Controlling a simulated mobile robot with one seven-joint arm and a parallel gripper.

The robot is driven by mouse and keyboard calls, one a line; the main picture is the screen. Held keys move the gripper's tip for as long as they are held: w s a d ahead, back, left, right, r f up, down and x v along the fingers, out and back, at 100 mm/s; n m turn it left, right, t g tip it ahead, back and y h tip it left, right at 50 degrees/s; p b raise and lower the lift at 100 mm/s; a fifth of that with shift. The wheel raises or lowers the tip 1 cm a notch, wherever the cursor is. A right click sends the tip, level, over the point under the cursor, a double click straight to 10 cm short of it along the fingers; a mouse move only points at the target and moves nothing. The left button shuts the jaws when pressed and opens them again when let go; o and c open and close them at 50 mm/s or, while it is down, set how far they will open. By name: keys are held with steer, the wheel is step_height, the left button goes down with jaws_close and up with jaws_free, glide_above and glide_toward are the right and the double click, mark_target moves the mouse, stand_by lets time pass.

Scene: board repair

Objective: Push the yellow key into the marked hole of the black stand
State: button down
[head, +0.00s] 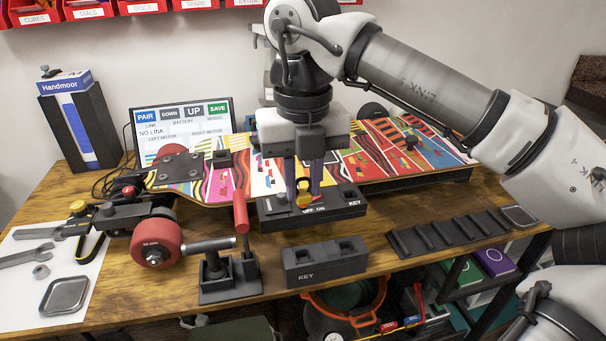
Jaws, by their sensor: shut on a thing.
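My gripper (304,188) points down above the black switch box in the middle of the table, shut on the yellow key (304,200). The key sits between the fingertips, low over the box top; whether its lower end is in or just above the box cannot be told. The black stand (323,266) is on the table in front of the box, toward the camera. It has two square openings in its top, and a white KEY label on its front below the left one. The gripper is behind and above the stand, apart from it.
The switch box (282,215), marked OFF, ON and KEY, stands before the colourful skateboard deck (385,150). A red-handled tool (241,212) in a black holder (230,290) is left of the stand. A black slotted rack (447,233) lies right. Bare wood separates stand and rack.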

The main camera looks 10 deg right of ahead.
steer(key=shift+f+b, duration=3.1)
steer(key=shift+f, duration=1.3)
steer(key=shift+f+b, duration=1.2)
steer(key=shift+f, duration=0.45)
steer(key=c, duration=0.9)
jaws_free()
steer(key=shift+r, duration=0.2)
steer(key=shift+r+p, duration=0.75)
steer(key=shift+p, duration=0.05)
